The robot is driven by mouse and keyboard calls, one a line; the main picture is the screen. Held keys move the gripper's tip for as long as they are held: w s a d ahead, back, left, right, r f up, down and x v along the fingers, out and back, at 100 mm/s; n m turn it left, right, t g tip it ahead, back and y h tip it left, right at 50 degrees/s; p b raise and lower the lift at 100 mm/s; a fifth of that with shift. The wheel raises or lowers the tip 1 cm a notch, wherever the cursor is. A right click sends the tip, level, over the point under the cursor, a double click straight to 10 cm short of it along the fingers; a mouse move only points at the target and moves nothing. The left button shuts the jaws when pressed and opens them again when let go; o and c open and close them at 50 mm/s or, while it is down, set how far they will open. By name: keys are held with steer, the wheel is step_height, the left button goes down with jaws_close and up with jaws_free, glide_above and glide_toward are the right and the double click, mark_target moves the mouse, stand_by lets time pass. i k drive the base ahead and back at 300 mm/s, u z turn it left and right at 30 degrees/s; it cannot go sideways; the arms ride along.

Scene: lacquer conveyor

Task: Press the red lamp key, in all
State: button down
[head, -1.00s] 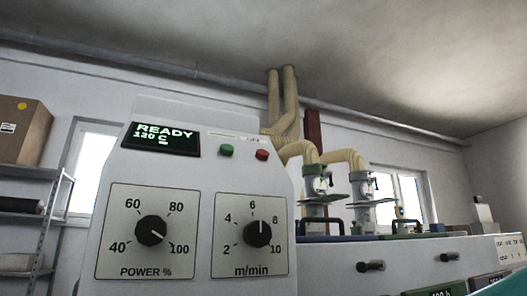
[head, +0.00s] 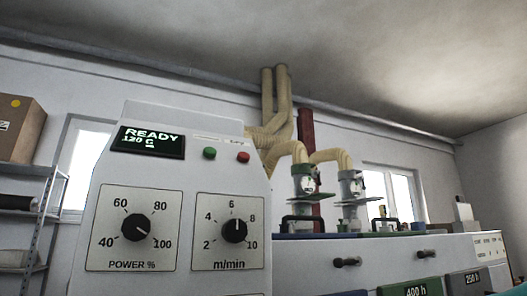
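The red lamp key (head: 243,157) sits on the upper right of the light grey control panel (head: 225,176). A green key (head: 209,153) is just left of it. Below are two black dials: the POWER % dial (head: 136,227) points near 100, and the m/min dial (head: 234,230) points a little right of 6. My gripper is not in view, and nothing touches the keys.
A shelf rack (head: 45,215) with a cardboard box (head: 22,128) is at left.

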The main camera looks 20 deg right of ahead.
mark_target(243, 157)
steer(key=u, duration=0.2)
steer(key=k, duration=0.55)
steer(key=u, duration=0.5)
